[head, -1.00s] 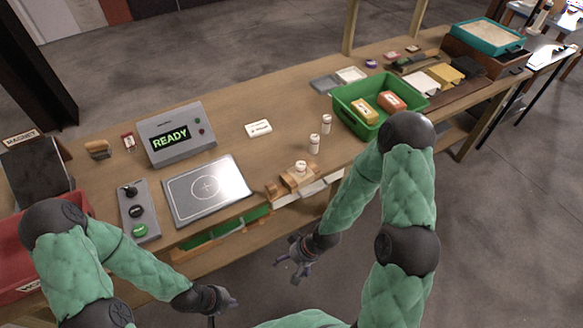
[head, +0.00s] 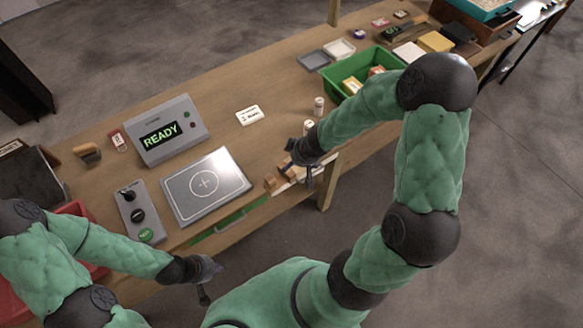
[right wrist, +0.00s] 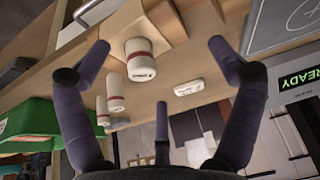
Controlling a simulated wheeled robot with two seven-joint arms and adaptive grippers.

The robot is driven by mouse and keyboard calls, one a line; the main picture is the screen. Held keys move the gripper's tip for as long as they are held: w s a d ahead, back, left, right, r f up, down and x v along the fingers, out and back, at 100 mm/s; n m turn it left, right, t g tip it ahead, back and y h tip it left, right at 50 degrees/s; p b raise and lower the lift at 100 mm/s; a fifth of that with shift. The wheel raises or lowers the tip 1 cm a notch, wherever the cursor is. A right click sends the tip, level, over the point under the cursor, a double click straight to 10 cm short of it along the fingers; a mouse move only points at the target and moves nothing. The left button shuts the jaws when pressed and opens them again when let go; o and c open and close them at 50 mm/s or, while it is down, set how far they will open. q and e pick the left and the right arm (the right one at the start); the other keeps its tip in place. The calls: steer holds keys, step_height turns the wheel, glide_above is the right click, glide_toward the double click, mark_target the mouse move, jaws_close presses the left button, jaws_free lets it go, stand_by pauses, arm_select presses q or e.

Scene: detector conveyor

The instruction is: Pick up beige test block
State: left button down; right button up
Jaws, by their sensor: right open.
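Two blocks lie in the green bin (head: 336,97) in the head view: a yellow-beige block (head: 351,86) and an orange block (head: 377,71), partly hidden by my right arm. I cannot tell for sure which item is the beige test block. My right gripper (right wrist: 157,45) is open and empty at the bench's front edge. In the right wrist view a white cylinder with a red band (right wrist: 140,60) stands on a wooden holder (right wrist: 160,22) between its spread fingers, apart from them. My left gripper (head: 207,285) hangs in front of the bench, its fingers too small to judge.
Two more white cylinders (right wrist: 115,93) (right wrist: 102,110) stand near the holder. A white labelled piece (head: 248,115) lies mid-bench. A READY display box (head: 168,130), a metal plate (head: 205,185) and a button panel (head: 138,212) occupy the left. Bench around the white piece is clear.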

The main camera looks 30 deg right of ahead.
mark_target(292, 168)
steer(key=b+x, duration=0.1)
steer(key=x, duration=0.1)
steer(key=shift+w+f, duration=0.15)
steer(key=shift+f, duration=0.2)
steer(key=b+x, duration=0.1)
steer(key=x, duration=0.1)
steer(key=b+x, duration=0.1)
steer(key=x, duration=0.1)
steer(key=shift+s+d+f, duration=0.1)
steer(key=shift+s+f, duration=0.05)
steer(key=shift+s, duration=0.2)
steer(key=shift+w+f, duration=0.25)
steer(key=shift+f, duration=0.25)
steer(key=shift+c, duration=0.3)
steer(key=shift+s, duration=0.15)
steer(key=c, duration=1.7)
